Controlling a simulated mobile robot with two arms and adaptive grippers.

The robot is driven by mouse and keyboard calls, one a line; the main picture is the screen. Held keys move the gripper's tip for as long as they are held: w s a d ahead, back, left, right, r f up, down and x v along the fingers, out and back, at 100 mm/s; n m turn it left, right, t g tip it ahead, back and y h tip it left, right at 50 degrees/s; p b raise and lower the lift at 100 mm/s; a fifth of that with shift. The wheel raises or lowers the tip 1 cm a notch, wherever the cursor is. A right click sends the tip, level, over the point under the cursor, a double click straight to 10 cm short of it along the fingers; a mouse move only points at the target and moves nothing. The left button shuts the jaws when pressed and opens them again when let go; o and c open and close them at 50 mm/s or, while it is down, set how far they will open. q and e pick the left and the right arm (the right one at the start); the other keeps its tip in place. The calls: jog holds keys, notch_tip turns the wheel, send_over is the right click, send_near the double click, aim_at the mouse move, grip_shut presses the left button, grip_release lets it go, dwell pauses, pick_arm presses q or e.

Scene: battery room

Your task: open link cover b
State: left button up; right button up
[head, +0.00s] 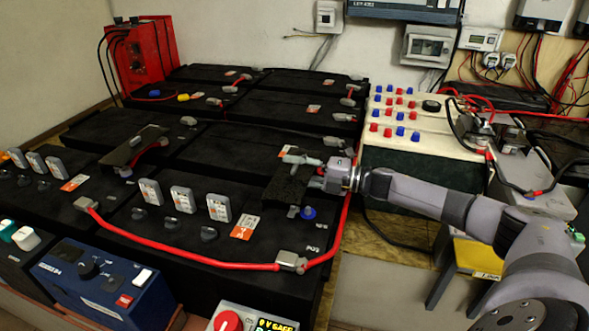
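A black link cover (285,187) is on the right part of the front black battery bank, tilted up, with a blue-capped terminal (308,213) beside its lower edge. A second black link cover (131,150) is further left, tilted over a red cable. I cannot read which cover is marked b. My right gripper (306,170) comes in from the right at the right-hand cover's upper right edge. Its fingers look spread, one above the edge and one to the right of it; whether they touch the cover is unclear. My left gripper is out of view.
A red cable (180,246) arcs across the front batteries between grey terminals. A blue meter box (95,285) and a box with a red knob (228,321) stand in front. A cream panel with red and blue knobs (422,130) is behind my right arm.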

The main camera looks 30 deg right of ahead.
jog(key=shift+c, duration=0.4)
grip_shut()
jog(key=shift+r, duration=0.1)
dwell(0.3)
